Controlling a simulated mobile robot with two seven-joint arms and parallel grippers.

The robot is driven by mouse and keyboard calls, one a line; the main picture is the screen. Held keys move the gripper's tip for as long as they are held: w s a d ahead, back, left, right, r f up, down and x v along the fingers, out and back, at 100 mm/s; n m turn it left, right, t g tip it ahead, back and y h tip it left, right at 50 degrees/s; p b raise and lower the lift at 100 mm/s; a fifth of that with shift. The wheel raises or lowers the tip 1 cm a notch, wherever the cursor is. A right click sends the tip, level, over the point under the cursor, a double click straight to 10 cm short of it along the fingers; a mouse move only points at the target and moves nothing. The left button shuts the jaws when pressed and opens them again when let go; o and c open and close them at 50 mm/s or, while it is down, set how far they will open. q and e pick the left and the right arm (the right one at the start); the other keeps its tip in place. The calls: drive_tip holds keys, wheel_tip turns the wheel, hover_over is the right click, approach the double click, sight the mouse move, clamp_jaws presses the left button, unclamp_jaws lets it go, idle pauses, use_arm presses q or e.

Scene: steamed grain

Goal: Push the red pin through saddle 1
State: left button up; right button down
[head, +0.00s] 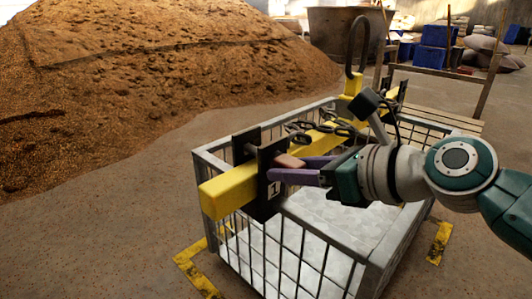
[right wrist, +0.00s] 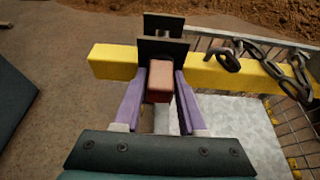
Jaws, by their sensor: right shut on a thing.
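Saddle 1, a dark plate bracket marked "1" (head: 270,196), straddles the near end of the yellow beam (head: 228,191). It also shows in the right wrist view (right wrist: 163,48), with two upright plates. The red pin (head: 288,161) is a brownish-red block against the near plate; in the right wrist view its square end (right wrist: 159,87) faces me. My right gripper (head: 283,168) has its purple fingers shut on either side of the pin, close to the plate. The pin's far end is hidden, so I cannot tell how deep it sits. My left gripper is out of view.
The beam lies over a grey wire cage (head: 345,239) with a pale floor. A dark chain (head: 335,126) and a hook (head: 356,45) are at the beam. A grain heap (head: 150,80) rises behind left. Bare floor lies at the left.

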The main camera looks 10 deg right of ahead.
drive_tip(key=shift+c, duration=2)
unclamp_jaws()
